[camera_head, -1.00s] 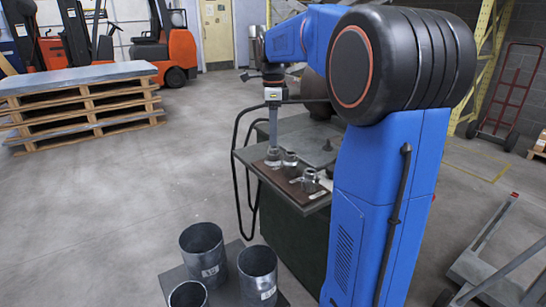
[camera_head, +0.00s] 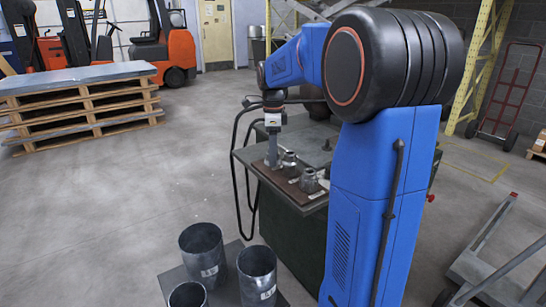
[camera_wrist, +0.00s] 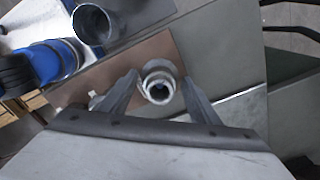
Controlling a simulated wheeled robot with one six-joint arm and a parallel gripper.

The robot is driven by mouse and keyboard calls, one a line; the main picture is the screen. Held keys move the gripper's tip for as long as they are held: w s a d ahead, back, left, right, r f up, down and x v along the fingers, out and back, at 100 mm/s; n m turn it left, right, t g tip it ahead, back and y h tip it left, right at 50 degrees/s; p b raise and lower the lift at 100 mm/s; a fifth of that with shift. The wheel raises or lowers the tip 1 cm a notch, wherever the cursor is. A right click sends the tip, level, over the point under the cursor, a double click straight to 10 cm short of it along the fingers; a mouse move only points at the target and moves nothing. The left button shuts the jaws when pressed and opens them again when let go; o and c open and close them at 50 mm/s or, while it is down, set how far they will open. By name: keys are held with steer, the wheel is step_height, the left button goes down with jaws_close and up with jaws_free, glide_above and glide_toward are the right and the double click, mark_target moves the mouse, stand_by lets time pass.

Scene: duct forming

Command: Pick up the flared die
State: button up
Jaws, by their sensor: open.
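Metal dies stand on a brown board on the machine's table. In the wrist view, one round, stepped, hollow die (camera_wrist: 158,86) sits between the two spread fingers of my gripper (camera_wrist: 160,92), with a gap on each side. In the head view, my gripper (camera_head: 271,160) points down over the left end of the board and hides the die there. A middle die (camera_head: 289,165) and a right die (camera_head: 310,181) stand beside it with small labels. I cannot read which label names the flared die.
The brown board (camera_wrist: 142,52) lies on the grey machine table (camera_head: 318,142). Open metal duct tubes (camera_head: 203,255) stand on a low platform in front. A black hose (camera_head: 238,150) hangs at the table's left. A pallet stack (camera_head: 80,105) and a cart (camera_head: 500,270) stand farther off.

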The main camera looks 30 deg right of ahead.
jaws_close()
